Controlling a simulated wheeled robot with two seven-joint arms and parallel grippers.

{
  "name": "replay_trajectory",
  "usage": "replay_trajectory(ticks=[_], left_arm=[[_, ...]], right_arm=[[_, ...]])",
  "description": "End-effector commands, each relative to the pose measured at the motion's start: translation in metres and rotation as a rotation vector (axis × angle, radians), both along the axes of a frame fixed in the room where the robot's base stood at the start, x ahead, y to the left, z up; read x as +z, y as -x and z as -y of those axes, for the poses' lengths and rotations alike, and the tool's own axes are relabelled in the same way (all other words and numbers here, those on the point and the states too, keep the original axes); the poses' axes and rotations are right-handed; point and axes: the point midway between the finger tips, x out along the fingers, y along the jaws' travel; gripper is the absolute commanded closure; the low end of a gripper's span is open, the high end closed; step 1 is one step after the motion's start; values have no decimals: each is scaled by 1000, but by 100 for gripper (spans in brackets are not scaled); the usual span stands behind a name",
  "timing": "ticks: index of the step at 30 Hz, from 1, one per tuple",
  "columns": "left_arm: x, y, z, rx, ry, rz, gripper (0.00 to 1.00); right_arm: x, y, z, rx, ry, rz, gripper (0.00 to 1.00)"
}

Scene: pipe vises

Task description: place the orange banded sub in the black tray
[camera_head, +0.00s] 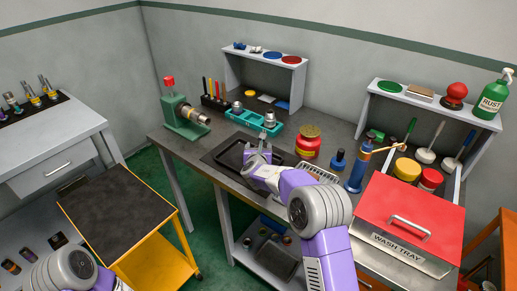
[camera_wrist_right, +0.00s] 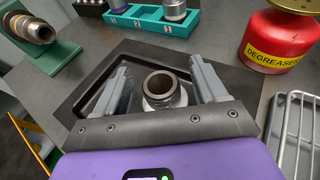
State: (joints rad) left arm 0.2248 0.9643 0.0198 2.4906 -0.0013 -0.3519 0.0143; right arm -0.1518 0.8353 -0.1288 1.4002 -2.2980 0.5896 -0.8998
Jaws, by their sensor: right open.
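The black tray (camera_head: 232,155) lies on the grey bench; its rim also shows in the right wrist view (camera_wrist_right: 98,92). My right gripper (camera_head: 258,152) is over the tray with its fingers apart. In the right wrist view, a silvery sub with a dark ringed top (camera_wrist_right: 160,88) stands upright between the open fingers, with gaps on both sides. Its band colour cannot be made out. A fitting with a coppery band (camera_head: 194,116) lies sideways in the green vise (camera_head: 182,125). My left gripper is not in view; only part of that arm shows at lower left.
A teal rack (camera_head: 254,121) with metal pieces stands behind the tray. A red degreaser can (camera_head: 307,143) and a wire rack (camera_head: 318,172) are to its right. A red-lidded wash tray (camera_head: 410,215) is farther right. A yellow cart (camera_head: 120,220) stands at left.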

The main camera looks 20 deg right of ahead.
Motion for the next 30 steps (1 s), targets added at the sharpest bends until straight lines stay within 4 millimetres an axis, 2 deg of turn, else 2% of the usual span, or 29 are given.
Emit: replay_trajectory(ticks=[8, 21, 25, 30], left_arm=[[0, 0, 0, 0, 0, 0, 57], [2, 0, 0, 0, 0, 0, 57], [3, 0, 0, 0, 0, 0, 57], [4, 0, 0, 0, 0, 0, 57]], right_arm=[[5, 12, -4, 0, 0, 1, 29], [28, 81, -26, 2, -1, 0, 29], [33, 97, -32, 2, 0, 1, 29], [36, 108, -34, 0, 0, 1, 29]])
